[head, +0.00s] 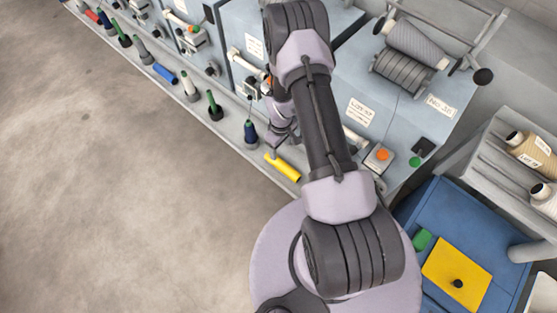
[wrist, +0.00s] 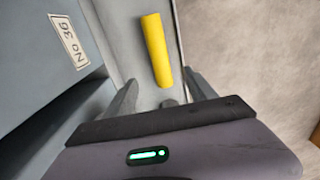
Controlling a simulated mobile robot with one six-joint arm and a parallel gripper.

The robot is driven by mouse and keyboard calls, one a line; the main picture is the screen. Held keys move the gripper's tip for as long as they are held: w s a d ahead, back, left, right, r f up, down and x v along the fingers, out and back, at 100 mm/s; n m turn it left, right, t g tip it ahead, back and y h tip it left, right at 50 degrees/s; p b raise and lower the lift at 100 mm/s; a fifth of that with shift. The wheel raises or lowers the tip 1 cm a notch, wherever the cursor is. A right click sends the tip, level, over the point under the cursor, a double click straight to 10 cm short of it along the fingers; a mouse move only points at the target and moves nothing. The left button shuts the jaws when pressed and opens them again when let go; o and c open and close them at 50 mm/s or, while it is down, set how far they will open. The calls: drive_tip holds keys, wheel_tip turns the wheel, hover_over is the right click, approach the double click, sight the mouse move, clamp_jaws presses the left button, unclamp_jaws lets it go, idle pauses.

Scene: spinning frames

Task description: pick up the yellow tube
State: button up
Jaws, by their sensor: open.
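The yellow tube (head: 285,168) lies on its side on the grey ledge along the front of the machine. In the wrist view the yellow tube (wrist: 155,48) lies lengthwise ahead of my gripper (wrist: 161,80), its near end between the lines of the two fingers. The fingers are open, one on each side, and I see nothing held between them. In the head view my gripper (head: 274,150) is by the tube's left end, partly hidden by my arm. I cannot tell the height of the fingers above the ledge.
A dark blue bobbin (head: 251,133) stands on the ledge just left of the tube. Several more spindles and a blue tube (head: 165,73) line the ledge further left. The machine face (wrist: 45,50) rises beside my gripper. The concrete floor (head: 110,190) is clear.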

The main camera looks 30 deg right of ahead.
sight(283, 164)
drive_tip(key=f+b, duration=0.1)
drive_tip(key=f, duration=0.4)
drive_tip(key=f+b, duration=0.1)
drive_tip(key=f, duration=0.2)
drive_tip(key=shift+s+f+b, duration=0.25)
drive_tip(key=shift+b, duration=0.05)
drive_tip(key=f+b, duration=0.1)
drive_tip(key=f, duration=0.1)
drive_tip(key=f+b, duration=0.1)
drive_tip(key=f, duration=0.2)
drive_tip(key=shift+s+d+f+b, duration=0.2)
drive_tip(key=shift+s+f+b, duration=0.1)
drive_tip(key=shift+b, duration=0.1)
drive_tip(key=shift+r, duration=0.2)
drive_tip(key=shift+c, duration=0.5)
